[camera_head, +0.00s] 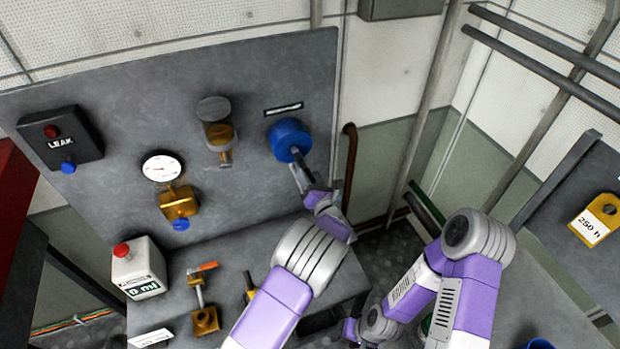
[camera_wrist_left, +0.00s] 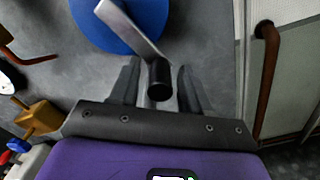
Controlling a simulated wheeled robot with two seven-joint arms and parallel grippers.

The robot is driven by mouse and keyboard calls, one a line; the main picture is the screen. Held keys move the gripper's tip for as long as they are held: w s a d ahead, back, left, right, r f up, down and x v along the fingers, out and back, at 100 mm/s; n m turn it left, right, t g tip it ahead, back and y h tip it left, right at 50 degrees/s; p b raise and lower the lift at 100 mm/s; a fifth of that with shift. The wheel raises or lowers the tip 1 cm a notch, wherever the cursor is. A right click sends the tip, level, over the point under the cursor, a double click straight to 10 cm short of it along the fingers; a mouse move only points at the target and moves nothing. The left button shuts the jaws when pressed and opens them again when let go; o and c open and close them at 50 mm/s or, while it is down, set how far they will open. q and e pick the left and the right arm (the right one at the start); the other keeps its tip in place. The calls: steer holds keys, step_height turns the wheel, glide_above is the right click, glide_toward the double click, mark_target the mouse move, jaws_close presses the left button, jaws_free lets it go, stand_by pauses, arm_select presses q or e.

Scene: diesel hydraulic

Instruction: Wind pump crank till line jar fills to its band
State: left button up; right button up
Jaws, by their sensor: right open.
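The pump is a blue disc (camera_head: 289,138) on the grey panel; it also shows in the left wrist view (camera_wrist_left: 120,22). Its crank has a metal arm (camera_wrist_left: 128,28) and a black handle (camera_wrist_left: 159,80).
A pressure gauge (camera_head: 162,168) with a brass valve (camera_head: 178,203) and a black LEAK box (camera_head: 62,138) are on the panel. A white unit reading 0 ml (camera_head: 138,266) and an orange-handled valve (camera_head: 203,300) stand on the bench. A brown pipe (camera_head: 350,165) runs right of the pump.

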arm_select(q)
steer(key=b+v, duration=0.1)
steer(key=v, duration=0.6)
steer(key=shift+s, duration=0.25)
steer(key=shift+d, duration=0.1)
steer(key=shift+c, duration=0.3)
